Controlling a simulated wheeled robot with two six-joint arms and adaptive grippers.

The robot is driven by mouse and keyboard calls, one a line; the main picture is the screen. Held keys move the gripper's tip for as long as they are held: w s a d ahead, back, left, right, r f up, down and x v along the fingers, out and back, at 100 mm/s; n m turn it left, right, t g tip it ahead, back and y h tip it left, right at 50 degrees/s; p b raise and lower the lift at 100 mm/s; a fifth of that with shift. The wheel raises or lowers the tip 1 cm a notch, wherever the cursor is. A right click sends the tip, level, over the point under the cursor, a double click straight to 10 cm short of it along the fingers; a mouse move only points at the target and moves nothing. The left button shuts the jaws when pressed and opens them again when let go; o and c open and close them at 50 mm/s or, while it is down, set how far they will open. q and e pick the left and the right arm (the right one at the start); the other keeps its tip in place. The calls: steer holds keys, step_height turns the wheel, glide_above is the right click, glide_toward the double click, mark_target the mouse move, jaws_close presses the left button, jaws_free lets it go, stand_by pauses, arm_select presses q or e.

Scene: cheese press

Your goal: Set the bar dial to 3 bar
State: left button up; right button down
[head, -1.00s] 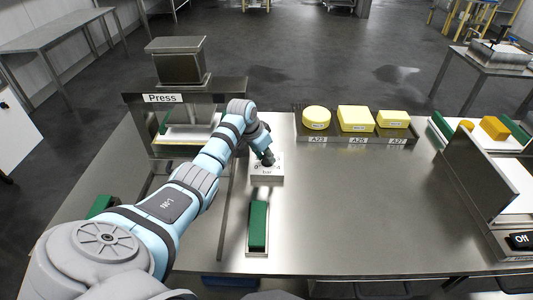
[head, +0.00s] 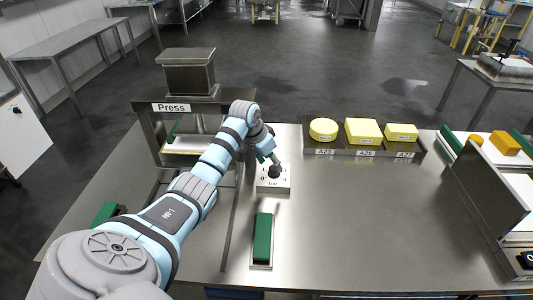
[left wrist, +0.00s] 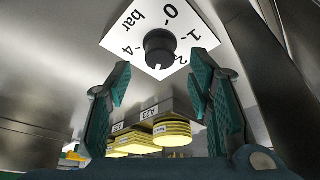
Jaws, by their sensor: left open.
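The bar dial is a dark round knob on a white plate (left wrist: 112,39) marked 0, 1, 2, 4 and "bar" in the left wrist view. The knob (left wrist: 160,50) has a small pale mark at its lower edge; I cannot tell surely which number it points to, and no 3 is readable. In the head view the dial plate (head: 273,186) lies on the table, partly hidden by my left gripper (head: 268,156). That gripper is open, its fingers (left wrist: 161,78) spread on either side below the knob in the left wrist view, seemingly apart from it. My right gripper is not in view.
The press (head: 187,75) stands left of the dial, behind my left arm. A green block in a tray (head: 262,238) lies in front of the dial. Yellow cheeses sit on a rack (head: 365,150) at the back right. The table's middle right (head: 390,220) is clear.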

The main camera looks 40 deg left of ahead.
arm_select(q)
steer(key=v, duration=0.8)
steer(key=shift+s, duration=0.15)
steer(key=shift+r, duration=0.2)
